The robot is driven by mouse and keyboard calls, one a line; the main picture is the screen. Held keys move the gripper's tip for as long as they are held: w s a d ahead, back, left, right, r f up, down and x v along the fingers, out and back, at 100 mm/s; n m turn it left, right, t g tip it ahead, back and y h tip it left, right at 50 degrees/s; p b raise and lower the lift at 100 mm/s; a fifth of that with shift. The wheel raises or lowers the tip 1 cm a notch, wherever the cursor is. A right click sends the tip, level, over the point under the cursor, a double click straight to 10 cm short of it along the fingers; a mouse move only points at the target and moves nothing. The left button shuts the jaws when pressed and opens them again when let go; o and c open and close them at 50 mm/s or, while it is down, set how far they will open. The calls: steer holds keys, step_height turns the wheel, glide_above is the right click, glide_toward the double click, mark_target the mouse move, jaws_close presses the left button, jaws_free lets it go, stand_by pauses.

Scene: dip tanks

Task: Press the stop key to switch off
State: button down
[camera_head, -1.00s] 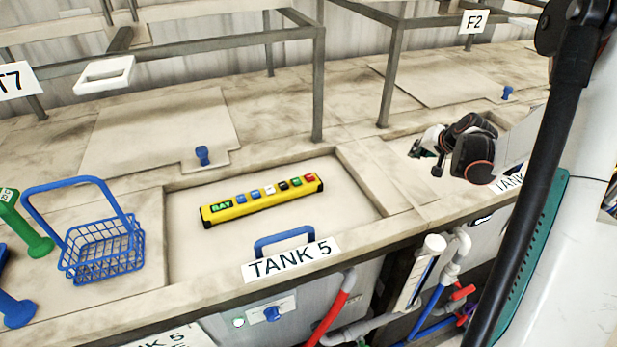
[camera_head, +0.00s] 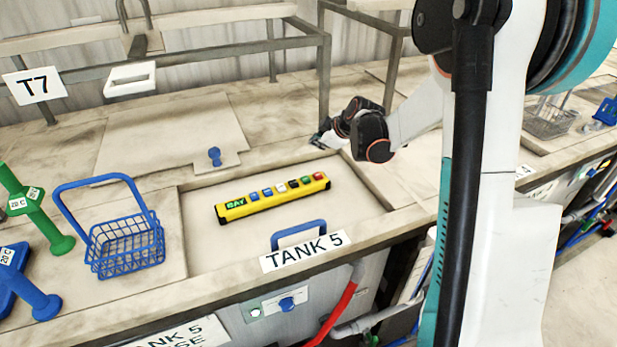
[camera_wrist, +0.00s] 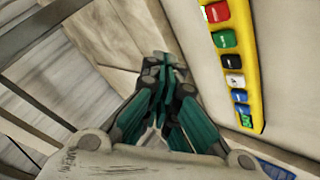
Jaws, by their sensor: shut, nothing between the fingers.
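A yellow key bar (camera_head: 272,198) lies on the pale lid of tank 5. It carries a green "BAY" display (camera_head: 236,203) at its left end and a row of keys: blue, white, black, green and, at the right end, red (camera_head: 318,176). No lettering is readable on the red key. My gripper (camera_head: 322,138) is shut and empty, above and behind the bar's right end, apart from it. In the wrist view the gripper (camera_wrist: 165,68) is left of the bar (camera_wrist: 236,80), and the red key (camera_wrist: 216,12) is at the top.
A blue handle (camera_head: 298,232) stands on the lid's front side, by the "TANK 5" label. A blue wire basket (camera_head: 125,245) stands left of the lid. A metal frame (camera_head: 323,85) rises behind. A blue knob (camera_head: 214,156) sits on the lid behind.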

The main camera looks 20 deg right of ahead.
mark_target(316, 176)
steer(key=shift+a+n, duration=0.3)
steer(key=shift+a, duration=0.1)
steer(key=shift+f, duration=0.15)
steer(key=shift+w+f+b, duration=0.1)
steer(key=shift+f+b, duration=2.85)
steer(key=shift+f, duration=1.3)
steer(key=shift+f, duration=0.1)
steer(key=shift+f+b, duration=0.35)
steer(key=shift+b, duration=0.1)
steer(key=shift+f+b, duration=0.4)
steer(key=shift+r, duration=0.15)
steer(key=shift+r+p, duration=0.45)
steer(key=shift+r, duration=0.3)
